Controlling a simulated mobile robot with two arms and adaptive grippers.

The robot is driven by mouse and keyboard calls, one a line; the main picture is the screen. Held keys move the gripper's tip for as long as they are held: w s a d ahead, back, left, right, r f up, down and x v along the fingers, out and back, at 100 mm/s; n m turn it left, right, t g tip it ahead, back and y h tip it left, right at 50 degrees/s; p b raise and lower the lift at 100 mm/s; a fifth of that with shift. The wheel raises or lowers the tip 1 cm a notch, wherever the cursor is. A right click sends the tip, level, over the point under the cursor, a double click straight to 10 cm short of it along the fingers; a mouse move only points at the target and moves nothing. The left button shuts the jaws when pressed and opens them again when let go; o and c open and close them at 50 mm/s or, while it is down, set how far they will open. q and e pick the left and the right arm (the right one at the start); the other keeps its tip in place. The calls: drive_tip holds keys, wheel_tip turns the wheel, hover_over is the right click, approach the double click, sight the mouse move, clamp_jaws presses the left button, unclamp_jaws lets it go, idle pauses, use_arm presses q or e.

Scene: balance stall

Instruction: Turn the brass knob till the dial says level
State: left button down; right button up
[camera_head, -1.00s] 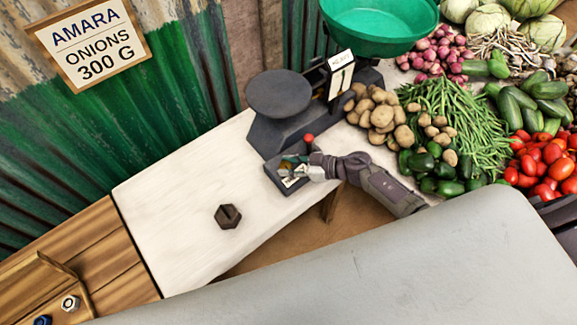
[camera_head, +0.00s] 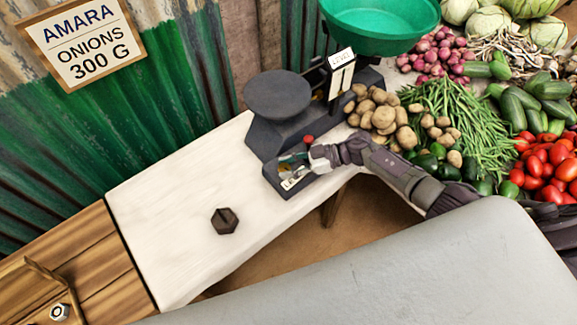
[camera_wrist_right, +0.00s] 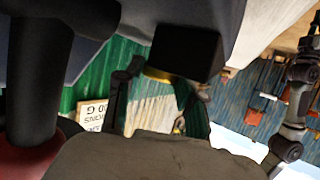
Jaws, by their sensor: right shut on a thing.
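The balance (camera_head: 262,132) is a dark grey scale with a round flat plate on the left and a green pan on the right. Its white dial card (camera_head: 342,72) appears to read LEVEL, in small letters. The brass knob (camera_head: 284,169) sits on the low front box of the balance, mostly hidden by my fingers. My right gripper (camera_head: 293,163) is shut on the knob, reaching in from the right. In the right wrist view, a brass edge (camera_wrist_right: 163,76) shows under a dark block between the fingers. My left gripper is out of view.
A red button (camera_head: 308,139) stands close to my right gripper. A dark hexagonal weight (camera_head: 225,221) rests on the white counter (camera_head: 165,200). Potatoes (camera_head: 383,117) and other vegetables crowd the right. A sign (camera_head: 82,42) reads AMARA ONIONS 300 G.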

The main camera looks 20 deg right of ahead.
drive_tip(key=o, duration=1.1)
drive_tip(key=shift+d, duration=0.1)
drive_tip(key=v, duration=1.1)
drive_tip(key=shift+s+d+r, duration=0.1)
drive_tip(key=shift+d+r, duration=0.1)
drive_tip(key=shift+d, duration=0.15)
